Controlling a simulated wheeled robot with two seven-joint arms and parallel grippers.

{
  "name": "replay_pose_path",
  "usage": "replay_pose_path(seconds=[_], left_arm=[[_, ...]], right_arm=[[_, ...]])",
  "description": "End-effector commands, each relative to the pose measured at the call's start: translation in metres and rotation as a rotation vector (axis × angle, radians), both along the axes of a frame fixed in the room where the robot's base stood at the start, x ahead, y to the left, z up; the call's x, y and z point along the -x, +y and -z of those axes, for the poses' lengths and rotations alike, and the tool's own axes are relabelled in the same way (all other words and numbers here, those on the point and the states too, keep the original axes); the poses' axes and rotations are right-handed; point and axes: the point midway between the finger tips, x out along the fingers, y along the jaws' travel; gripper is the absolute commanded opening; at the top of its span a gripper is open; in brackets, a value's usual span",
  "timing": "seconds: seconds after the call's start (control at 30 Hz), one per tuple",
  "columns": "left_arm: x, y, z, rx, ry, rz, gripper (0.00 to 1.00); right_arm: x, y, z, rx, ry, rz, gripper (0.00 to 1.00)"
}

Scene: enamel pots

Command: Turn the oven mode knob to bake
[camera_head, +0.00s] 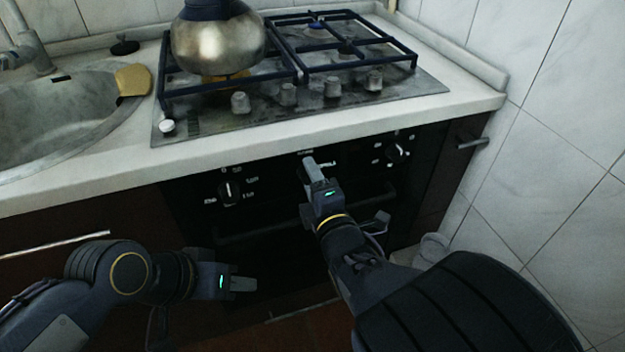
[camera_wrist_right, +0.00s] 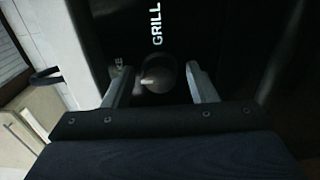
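The black oven (camera_head: 270,190) has a control panel below the counter. Its middle knob is mostly hidden behind my right gripper (camera_head: 313,168) in the head view. In the right wrist view the round dark knob (camera_wrist_right: 158,75) has a paler raised grip, with the white word GRILL printed beside it. The two fingers of my right gripper (camera_wrist_right: 158,87) are apart, one on each side of the knob; I see gaps between fingers and knob. My left gripper (camera_head: 240,284) is low at the left, away from the panel, with nothing visible in it; its finger gap is unclear.
A left knob (camera_head: 229,190) and a right knob (camera_head: 397,150) are on the same panel. The oven handle (camera_head: 250,234) runs below. Above are the counter edge (camera_head: 110,165), the hob (camera_head: 420,82) and a metal kettle (camera_head: 218,42). A tiled wall (camera_head: 560,150) bounds the right.

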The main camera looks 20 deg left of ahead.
Motion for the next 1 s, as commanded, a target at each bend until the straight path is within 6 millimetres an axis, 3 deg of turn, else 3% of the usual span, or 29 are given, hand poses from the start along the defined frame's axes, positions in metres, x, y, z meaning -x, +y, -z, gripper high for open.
replay_pose_path(seconds=[0.33, 0.7, 1.0], left_arm=[[0.000, 0.000, -0.001, 0.000, 0.000, 0.000, 0.36], [0.000, 0.000, -0.010, 0.000, 0.000, 0.000, 0.36], [0.000, 0.000, -0.011, 0.000, 0.000, 0.000, 0.36]], right_arm=[[0.004, -0.003, 0.000, -0.001, 0.002, 0.001, 0.53], [0.053, -0.035, -0.001, -0.001, 0.002, -0.001, 0.53], [0.065, -0.044, 0.000, -0.001, 0.000, 0.000, 0.53]])
